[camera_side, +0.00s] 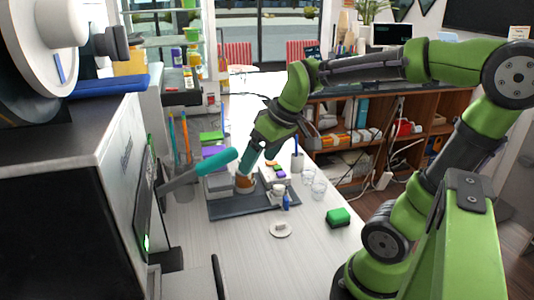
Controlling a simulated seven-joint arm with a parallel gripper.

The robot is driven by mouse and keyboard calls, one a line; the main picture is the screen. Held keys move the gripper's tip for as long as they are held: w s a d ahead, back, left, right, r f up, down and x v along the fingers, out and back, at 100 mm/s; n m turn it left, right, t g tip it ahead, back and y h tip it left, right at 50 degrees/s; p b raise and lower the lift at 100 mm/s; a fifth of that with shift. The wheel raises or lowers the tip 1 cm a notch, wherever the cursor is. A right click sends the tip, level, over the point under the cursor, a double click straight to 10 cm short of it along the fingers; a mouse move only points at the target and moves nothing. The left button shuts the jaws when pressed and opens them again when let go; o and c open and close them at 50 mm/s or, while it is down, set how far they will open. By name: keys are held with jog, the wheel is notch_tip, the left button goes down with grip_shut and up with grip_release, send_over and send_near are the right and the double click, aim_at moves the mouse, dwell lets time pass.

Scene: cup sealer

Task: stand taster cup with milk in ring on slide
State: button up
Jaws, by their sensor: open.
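My gripper (249,159), with teal fingers, points down over the dark tray (240,211) in the middle of the table. It is open, and its tips are just above or at an orange-brown cup-like thing (244,184); I cannot tell if they touch. A small white cup (278,190) stands to the right on the tray; its contents are too small to make out. The cup sealer (115,165) fills the left side, with a teal-ended lever (216,161). A dark part (168,259) juts from its lower front, perhaps the slide; I cannot make out a ring.
A white round dish (280,229) and a green sponge-like block (338,217) lie in front of the tray. Clear glasses (318,187) stand to its right. A holder with tall sticks (183,155) stands behind the lever. The front table is mostly clear.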

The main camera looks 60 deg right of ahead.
jog(key=s+a+m+t+y, duration=0.1)
jog(key=s+a+m+t, duration=0.1)
jog(key=s+a, duration=0.3)
jog(key=a, duration=0.2)
jog(key=shift+s+a+r, duration=0.3)
jog(key=shift+s+a, duration=0.05)
jog(key=shift+a, duration=0.05)
